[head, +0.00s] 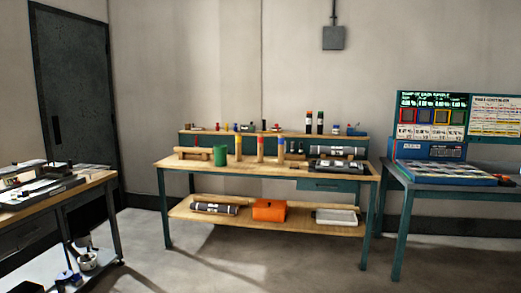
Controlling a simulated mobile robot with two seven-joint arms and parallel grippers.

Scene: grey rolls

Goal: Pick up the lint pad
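I cannot make out for certain which item is the lint pad; things are small at this distance. A pale flat item (336,216) lies at the right of the lower shelf of the middle workbench (240,170). A grey roll with dark bands (214,208) lies at the left of that shelf, and a similar roll (336,151) lies near the back right of the bench top. Neither of my grippers is in view, and nothing in view is held.
An orange box (269,210) sits on the lower shelf. A green cylinder (220,155) and several upright sticks stand on the bench top. A cluttered bench (95,183) is at left, a teal table (395,180) at right. The floor (235,265) in front is clear.

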